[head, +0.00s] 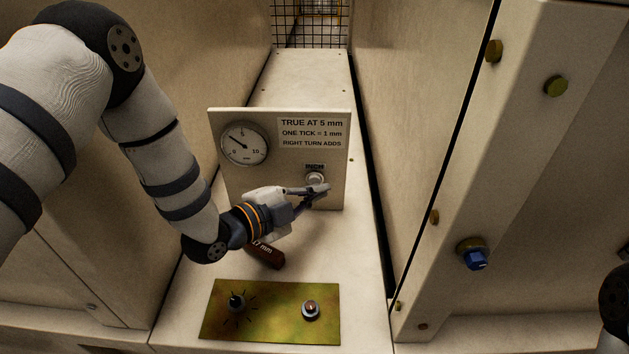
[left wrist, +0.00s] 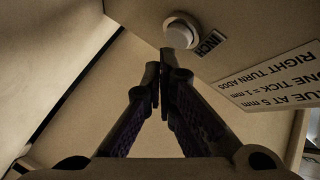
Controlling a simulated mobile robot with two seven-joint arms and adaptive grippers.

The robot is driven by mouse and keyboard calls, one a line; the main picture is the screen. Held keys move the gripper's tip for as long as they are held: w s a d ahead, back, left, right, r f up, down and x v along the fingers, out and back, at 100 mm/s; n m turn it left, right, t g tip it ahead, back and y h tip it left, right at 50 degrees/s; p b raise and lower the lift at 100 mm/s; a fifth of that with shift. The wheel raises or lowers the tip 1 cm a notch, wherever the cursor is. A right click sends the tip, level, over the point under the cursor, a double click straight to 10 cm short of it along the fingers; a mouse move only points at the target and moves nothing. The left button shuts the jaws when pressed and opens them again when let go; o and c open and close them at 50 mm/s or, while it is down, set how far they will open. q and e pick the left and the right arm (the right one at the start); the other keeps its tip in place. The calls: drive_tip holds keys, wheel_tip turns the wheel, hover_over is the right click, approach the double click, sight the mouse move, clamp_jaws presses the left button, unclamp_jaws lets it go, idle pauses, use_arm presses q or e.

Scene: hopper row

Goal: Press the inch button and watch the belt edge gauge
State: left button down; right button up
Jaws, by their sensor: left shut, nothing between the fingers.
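The inch button (head: 316,178) is a round pale button on the upright cream panel (head: 240,185). In the left wrist view the button (left wrist: 181,30) sits beside its INCH label (left wrist: 213,42). My left gripper (head: 325,187) is shut and empty, its fingertips at the button's lower edge in the head view. In the left wrist view its tips (left wrist: 160,68) lie just short of or against the button; I cannot tell whether they touch. The gauge (head: 245,143) is a white dial on the panel's upper left, its needle pointing up-left between 0 and 5.
A sign (head: 311,133) reads TRUE AT 5 mm, right turn adds. A brown tool marked 17 mm (head: 267,256) lies below my left gripper. A yellow-green plate (head: 270,330) carries two controls. A blue bolt head (head: 473,258) projects from the right frame. Tall walls flank the panel.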

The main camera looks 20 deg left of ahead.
use_arm(q)
drive_tip(key=shift+w, duration=0.3)
drive_tip(key=shift+w+a, duration=0.2)
drive_tip(key=shift+w, duration=0.2)
idle(0.6)
drive_tip(key=shift+s+d+p, duration=0.25)
drive_tip(key=shift+s+p, duration=0.05)
drive_tip(key=shift+s, duration=0.5)
use_arm(e)
drive_tip(key=shift+w+r, duration=0.3)
drive_tip(key=shift+r, duration=0.1)
use_arm(q)
drive_tip(key=s+p, duration=0.1)
drive_tip(key=s, duration=0.1)
drive_tip(key=s+d, duration=0.1)
drive_tip(key=s, duration=0.2)
drive_tip(key=shift+d+p, duration=0.2)
drive_tip(key=shift+p, duration=0.15)
use_arm(e)
drive_tip(key=shift+w+r+t, duration=0.5)
drive_tip(key=shift+w+r, duration=0.4)
drive_tip(key=shift+r, duration=0.05)
